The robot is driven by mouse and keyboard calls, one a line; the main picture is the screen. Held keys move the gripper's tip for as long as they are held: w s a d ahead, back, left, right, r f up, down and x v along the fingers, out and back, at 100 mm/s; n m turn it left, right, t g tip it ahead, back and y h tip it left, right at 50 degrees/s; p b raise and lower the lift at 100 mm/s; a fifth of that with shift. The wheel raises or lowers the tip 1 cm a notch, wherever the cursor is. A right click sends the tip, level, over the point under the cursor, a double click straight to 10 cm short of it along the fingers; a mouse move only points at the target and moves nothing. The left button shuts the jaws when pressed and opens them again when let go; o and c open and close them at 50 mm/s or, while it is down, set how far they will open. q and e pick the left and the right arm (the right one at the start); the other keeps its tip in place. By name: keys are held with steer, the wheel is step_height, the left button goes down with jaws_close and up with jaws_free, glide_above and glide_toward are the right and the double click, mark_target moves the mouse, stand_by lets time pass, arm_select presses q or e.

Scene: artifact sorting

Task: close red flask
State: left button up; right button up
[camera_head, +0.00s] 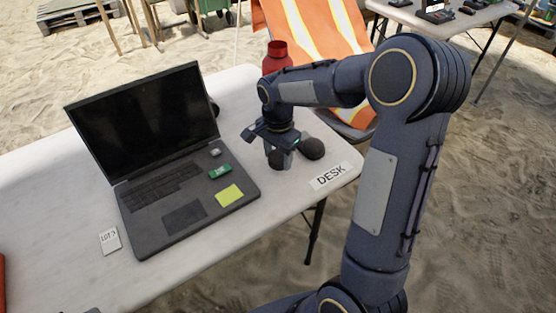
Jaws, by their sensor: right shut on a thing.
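The red flask (277,58) stands upright at the back right of the desk, partly hidden behind my right forearm. Its narrower red top shows above the arm, and its lower part is hidden. My right gripper (280,156) points down over the right part of the desk, in front of the flask. It is shut on a small dark object (276,161), mostly hidden by the fingers, so I cannot tell clearly what it is. A dark rounded object (312,149) lies just right of the fingers. My left gripper is not in view.
An open laptop (180,190) with a green item (220,171) and a yellow note (229,195) on it fills the desk's middle. A white card (109,240) lies at left and a DESK label (329,176) at right. An orange vest (318,35) hangs behind the desk.

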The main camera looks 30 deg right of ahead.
steer(key=s+a+r, duration=0.1)
steer(key=s+r, duration=0.9)
steer(key=s, duration=0.4)
steer(key=shift+a+p, duration=0.4)
steer(key=shift+p, duration=0.05)
steer(key=shift+w+f, duration=0.1)
steer(key=w+a+f+n, duration=0.1)
steer(key=w+f+n, duration=0.2)
steer(key=w+n, duration=0.1)
steer(key=w+a+f+n, duration=0.2)
steer(key=w+f+n, duration=0.1)
steer(key=w+n, duration=0.2)
steer(key=w+a+f+n, duration=0.2)
steer(key=w+f+n, duration=0.1)
steer(key=w+n, duration=0.2)
steer(key=shift+w+a, duration=0.2)
steer(key=shift+w, duration=0.1)
steer(key=shift+w+a+f+n, duration=0.1)
steer(key=shift+w+f+n, duration=0.1)
steer(key=shift+f+n, duration=0.1)
steer(key=shift+r, duration=0.1)
steer(key=shift+s, duration=0.1)
